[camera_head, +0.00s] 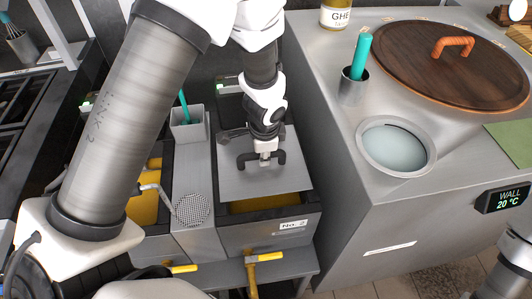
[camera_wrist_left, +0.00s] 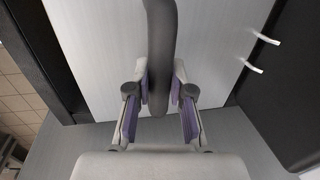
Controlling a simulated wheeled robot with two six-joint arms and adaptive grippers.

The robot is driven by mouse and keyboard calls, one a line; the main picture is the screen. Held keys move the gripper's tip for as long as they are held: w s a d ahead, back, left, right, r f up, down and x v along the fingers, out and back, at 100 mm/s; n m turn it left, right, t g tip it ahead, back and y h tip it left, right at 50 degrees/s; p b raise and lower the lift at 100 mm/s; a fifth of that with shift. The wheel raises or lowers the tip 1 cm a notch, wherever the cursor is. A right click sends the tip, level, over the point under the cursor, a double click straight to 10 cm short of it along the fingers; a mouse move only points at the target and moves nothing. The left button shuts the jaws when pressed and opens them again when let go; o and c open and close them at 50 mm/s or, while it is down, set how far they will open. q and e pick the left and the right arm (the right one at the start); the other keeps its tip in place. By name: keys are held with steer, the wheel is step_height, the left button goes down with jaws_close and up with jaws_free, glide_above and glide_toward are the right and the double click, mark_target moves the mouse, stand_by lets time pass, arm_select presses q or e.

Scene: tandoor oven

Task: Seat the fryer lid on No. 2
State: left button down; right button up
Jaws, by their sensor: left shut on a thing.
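The fryer lid (camera_head: 262,178) is a flat grey metal plate with a black bar handle (camera_head: 248,160). It lies over most of the fryer No. 2 (camera_head: 268,228), whose label faces front. A strip of yellow oil shows between the lid's front edge and the fryer's front rim. My left gripper (camera_head: 264,158) is above the lid, shut on the black handle. In the left wrist view the handle (camera_wrist_left: 158,60) stands between the two purple-padded fingers, with the pale lid (camera_wrist_left: 215,50) behind. I cannot tell whether the lid rests on the rim or hovers. My right gripper is not seen.
A second fryer with yellow oil (camera_head: 143,205) is left of No. 2, with a grey divider (camera_head: 195,165) and a skimmer (camera_head: 192,209) between. The tandoor counter (camera_head: 330,130) stands close on the right, with a wooden lid (camera_head: 450,62) and teal-handled tool (camera_head: 360,58).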

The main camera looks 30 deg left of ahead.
arm_select(q)
steer(key=c, duration=1)
jaws_free()
steer(key=shift+o, duration=0.2)
steer(key=shift+r, duration=0.4)
step_height(320, 180, up, 11)
steer(key=s+d, duration=0.1)
steer(key=shift+s+d+r, duration=0.15)
steer(key=shift+s+d, duration=0.15)
steer(key=shift+s, duration=0.1)
